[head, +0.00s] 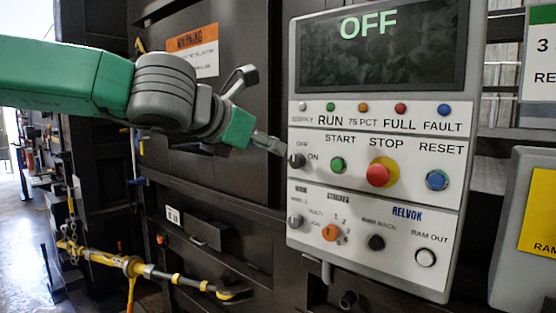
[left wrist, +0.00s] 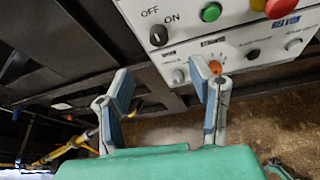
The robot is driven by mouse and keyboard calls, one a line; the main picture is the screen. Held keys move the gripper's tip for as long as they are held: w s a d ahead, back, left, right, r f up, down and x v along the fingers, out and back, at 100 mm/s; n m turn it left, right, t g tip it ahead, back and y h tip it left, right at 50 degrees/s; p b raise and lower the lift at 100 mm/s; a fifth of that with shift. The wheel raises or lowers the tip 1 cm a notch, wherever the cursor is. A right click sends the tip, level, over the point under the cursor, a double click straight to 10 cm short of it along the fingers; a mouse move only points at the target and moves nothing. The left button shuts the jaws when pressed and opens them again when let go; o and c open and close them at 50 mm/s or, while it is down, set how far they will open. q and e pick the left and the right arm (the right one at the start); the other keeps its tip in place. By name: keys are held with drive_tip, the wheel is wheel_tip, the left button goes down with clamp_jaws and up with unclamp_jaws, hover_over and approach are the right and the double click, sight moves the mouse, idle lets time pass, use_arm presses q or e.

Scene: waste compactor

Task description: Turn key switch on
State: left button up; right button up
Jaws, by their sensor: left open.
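The control panel (head: 375,150) is grey and white, and its screen (head: 380,45) reads OFF. The key switch (head: 297,160) is a small dark knob at the panel's left edge, beside the OFF and ON labels. In the left wrist view the key switch (left wrist: 158,35) shows at the top, its light mark close to upright near OFF. My left gripper (head: 275,143) reaches in from the left, close to the key switch. In the left wrist view my left gripper (left wrist: 165,88) has its fingers wide apart with nothing between them; the switch lies beyond them. My right gripper is not in view.
The green START button (head: 338,165), red STOP button (head: 378,175) and blue RESET button (head: 437,180) sit right of the key switch. A lower selector knob (head: 296,220) is below it. A yellow bar (head: 130,265) crosses the dark machine at lower left.

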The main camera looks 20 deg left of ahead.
sight(294, 161)
use_arm(q)
drive_tip(key=x, duration=0.9)
drive_tip(key=a+p+x, duration=0.1)
drive_tip(key=x, duration=0.3)
drive_tip(key=shift+w+f, duration=0.2)
drive_tip(key=shift+f, duration=0.1)
drive_tip(key=shift+d, duration=0.5)
drive_tip(key=c, duration=1)
clamp_jaws()
